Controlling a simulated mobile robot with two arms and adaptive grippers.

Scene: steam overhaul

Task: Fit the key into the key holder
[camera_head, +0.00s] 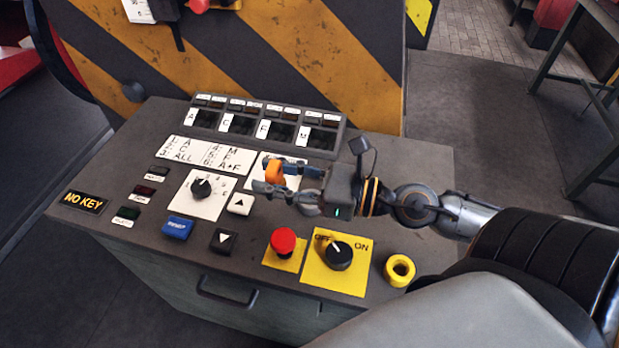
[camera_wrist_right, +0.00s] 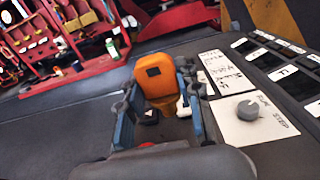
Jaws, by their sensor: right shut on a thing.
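My right gripper (camera_head: 268,181) is shut on the orange key (camera_head: 274,172) above the control panel, between its blue-grey fingers. In the right wrist view the key's orange head (camera_wrist_right: 155,76) stands up between the fingers, and its lower part narrows down towards the panel. A white plate (camera_head: 290,160) lies partly hidden behind the gripper. A yellow ring-shaped socket (camera_head: 399,270) with a dark hole sits at the panel's right front. I cannot tell for certain which of these is the key holder. The key appears apart from both. My left gripper is not in view.
The panel carries a black rotary knob (camera_head: 201,188), a red mushroom button (camera_head: 283,241), an ON/OFF switch (camera_head: 338,254), a blue button (camera_head: 177,227) and a lit NO KEY sign (camera_head: 84,201). A raised display row (camera_head: 262,125) stands behind. A striped machine wall (camera_head: 240,55) rises at the back.

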